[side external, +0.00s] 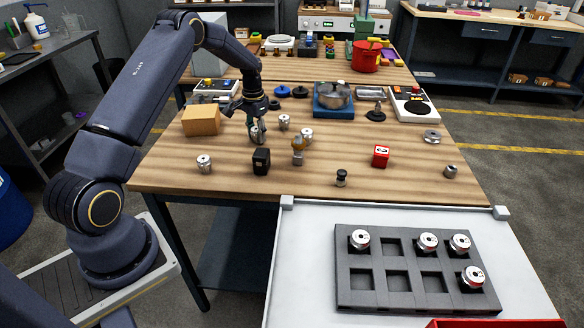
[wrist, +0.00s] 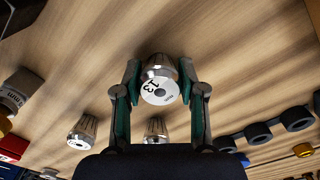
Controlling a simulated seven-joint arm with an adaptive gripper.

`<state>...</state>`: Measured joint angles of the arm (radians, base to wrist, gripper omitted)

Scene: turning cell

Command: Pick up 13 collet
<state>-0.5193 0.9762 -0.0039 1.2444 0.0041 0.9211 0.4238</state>
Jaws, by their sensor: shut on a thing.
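The 13 collet (wrist: 160,82) is a silver tapered piece whose pale end face reads "13" in the wrist view. My gripper (wrist: 158,84) is shut on it, with one green-padded finger on each side. In the side external view my gripper (side external: 257,133) is low over the left part of the wooden table, with the collet mostly hidden between its fingers. I cannot tell whether the collet touches the table. Other silver collets stand near it, one behind (side external: 283,122) and one to the right (side external: 306,137).
A cardboard box (side external: 201,121), a black block (side external: 261,161) and another collet (side external: 205,163) are close around my gripper. A red cube (side external: 381,156) stands farther right. At the front a grey tray (side external: 376,301) holds several collets, with some pockets empty.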

